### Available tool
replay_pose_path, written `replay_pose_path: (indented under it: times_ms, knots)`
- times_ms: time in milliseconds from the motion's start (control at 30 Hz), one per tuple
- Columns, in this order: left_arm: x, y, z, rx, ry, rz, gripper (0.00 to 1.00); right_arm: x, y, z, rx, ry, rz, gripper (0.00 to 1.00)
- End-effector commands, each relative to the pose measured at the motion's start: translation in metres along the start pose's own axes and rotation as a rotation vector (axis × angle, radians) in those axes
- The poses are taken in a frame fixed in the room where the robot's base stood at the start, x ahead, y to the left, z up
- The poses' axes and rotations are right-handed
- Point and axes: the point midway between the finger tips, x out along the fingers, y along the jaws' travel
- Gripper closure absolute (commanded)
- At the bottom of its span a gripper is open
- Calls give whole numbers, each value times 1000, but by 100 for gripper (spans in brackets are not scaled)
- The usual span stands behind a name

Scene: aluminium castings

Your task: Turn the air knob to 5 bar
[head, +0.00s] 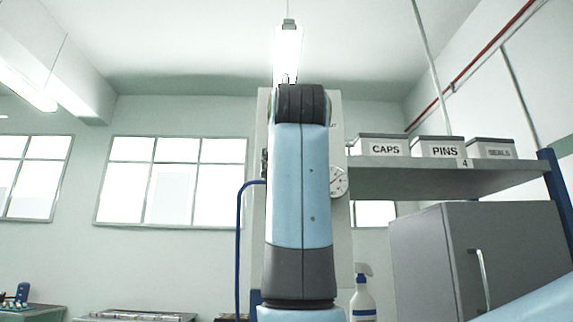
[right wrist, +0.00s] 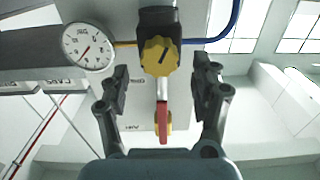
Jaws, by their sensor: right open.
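The yellow air knob (right wrist: 158,55) with a dark pointer line shows in the right wrist view, on a black body fixed to a pale panel (head: 345,240). My right gripper (right wrist: 162,80) is open, its fingers on either side of the space just below the knob in the picture, apparently not touching it. The round white gauge (right wrist: 88,47) has a thin red needle; its numbers are too small to read surely. The gauge also shows in the head view (head: 339,181), partly behind my arm. My arm hides the knob and the right gripper there. My left gripper is not in view.
A red lever (right wrist: 162,122) sits between the fingers in the picture, with another yellow part behind it. A blue hose (right wrist: 228,22) runs from the knob's body. In the head view, a shelf (head: 510,175) with labelled boxes, a grey cabinet (head: 440,260) and a spray bottle (head: 362,300) stand right.

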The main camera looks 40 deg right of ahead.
Motion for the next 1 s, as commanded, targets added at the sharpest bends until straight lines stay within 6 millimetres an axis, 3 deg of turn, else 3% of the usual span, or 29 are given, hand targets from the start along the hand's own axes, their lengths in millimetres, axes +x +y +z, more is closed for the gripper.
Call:
replay_pose_path:
  times_ms: [200, 567, 900, 1000]
  knots:
    - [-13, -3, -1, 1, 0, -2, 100, 27, 0, -1, -3, -2, 1, 36]
    - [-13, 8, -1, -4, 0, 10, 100, 32, 0, 1, 0, -1, -1, 37]
    - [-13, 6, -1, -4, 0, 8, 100, 32, 0, 1, 0, -1, -1, 82]
    - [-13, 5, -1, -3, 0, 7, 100, 32, 0, 1, 0, -1, -1, 89]
